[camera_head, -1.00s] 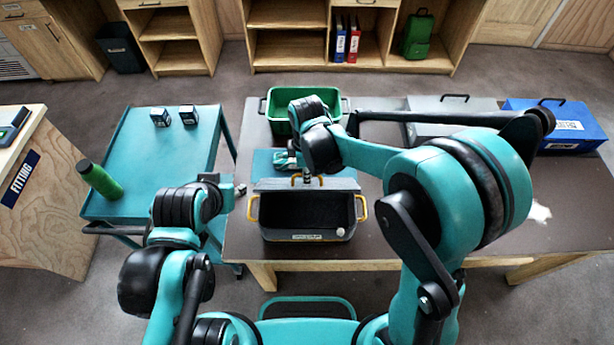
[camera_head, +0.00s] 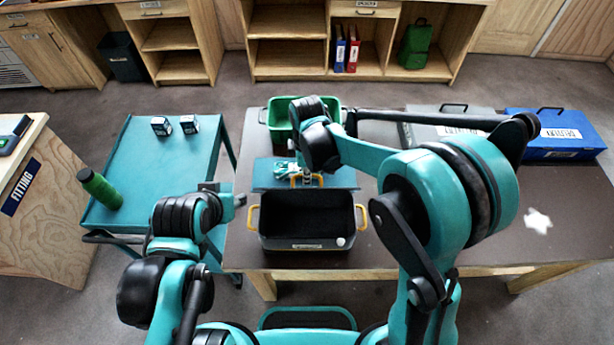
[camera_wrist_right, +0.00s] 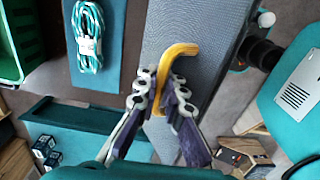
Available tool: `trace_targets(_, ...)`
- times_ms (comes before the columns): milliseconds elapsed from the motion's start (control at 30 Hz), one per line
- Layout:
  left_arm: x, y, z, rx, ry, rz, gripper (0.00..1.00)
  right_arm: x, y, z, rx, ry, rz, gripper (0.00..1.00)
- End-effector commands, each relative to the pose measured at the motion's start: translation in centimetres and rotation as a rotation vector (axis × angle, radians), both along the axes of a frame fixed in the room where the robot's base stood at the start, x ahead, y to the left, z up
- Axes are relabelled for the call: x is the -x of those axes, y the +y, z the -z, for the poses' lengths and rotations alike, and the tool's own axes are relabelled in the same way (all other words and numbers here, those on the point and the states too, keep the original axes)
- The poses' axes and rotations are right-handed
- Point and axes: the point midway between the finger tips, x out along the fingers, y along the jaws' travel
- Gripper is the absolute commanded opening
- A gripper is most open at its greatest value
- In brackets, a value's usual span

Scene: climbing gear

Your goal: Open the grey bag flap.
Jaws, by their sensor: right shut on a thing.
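The grey bag (camera_head: 290,243) sits on the table with yellow handles on its left and right sides; its dark inside shows from above. My right gripper (camera_head: 306,182) is at the bag's far edge. In the right wrist view it (camera_wrist_right: 160,98) is shut on the yellow flap handle (camera_wrist_right: 178,50), which stands on the grey flap (camera_wrist_right: 210,40). The flap is hard to make out in the head view, behind the bag's opening. My left gripper (camera_head: 240,200) is left of the bag and apart from it; its fingers are not clear.
A teal mat (camera_head: 262,174) with a rope bundle (camera_head: 282,168) lies just behind the bag. A green crate (camera_head: 270,117) stands further back. Grey (camera_head: 425,133) and blue (camera_head: 550,140) cases are at right. A teal cart (camera_head: 150,165) stands left.

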Motion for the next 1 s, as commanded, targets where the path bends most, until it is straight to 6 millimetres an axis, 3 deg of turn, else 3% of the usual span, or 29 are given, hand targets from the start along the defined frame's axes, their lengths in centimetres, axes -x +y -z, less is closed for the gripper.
trace_targets(300, 0.0, 0.0, 0.0, 0.000, 0.000, 0.000, 0.40, -2.0, 0.0, -0.3, 0.000, -0.001, 0.001, 0.00)
trace_targets(767, 0.0, 0.0, 0.0, 0.000, 0.000, 0.000, 0.40, -2.4, 0.0, -0.3, 0.000, -0.001, 0.001, 0.00)
trace_targets(1000, 0.0, 0.0, 0.2, 0.000, 0.000, 0.000, 0.40, -3.9, 0.0, -0.2, 0.000, -0.001, 0.001, 0.00)
